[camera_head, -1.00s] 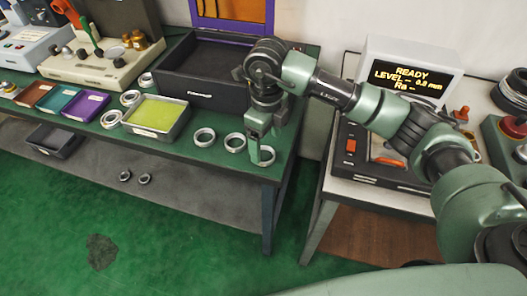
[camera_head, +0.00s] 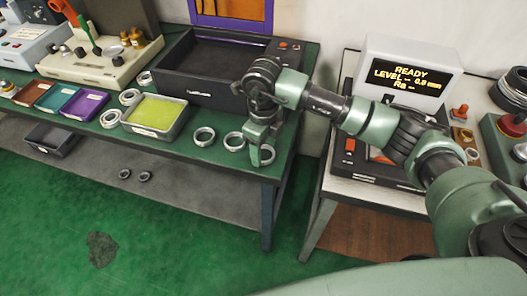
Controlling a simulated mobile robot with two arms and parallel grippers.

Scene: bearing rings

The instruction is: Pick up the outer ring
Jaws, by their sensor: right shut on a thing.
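My right gripper (camera_head: 261,153) points down at the front right corner of the green table (camera_head: 190,172). It is shut on a silver outer ring (camera_head: 267,154), which is partly hidden behind the fingers. Two more silver rings, one in the middle (camera_head: 235,141) and one to its left (camera_head: 204,136), lie flat on the table left of the gripper. My left gripper is not in view.
A large black bin (camera_head: 215,95) stands behind the rings. A tray with a yellow-green inside (camera_head: 154,114) is to the left. A white side table with a display (camera_head: 408,72) stands right, across a gap.

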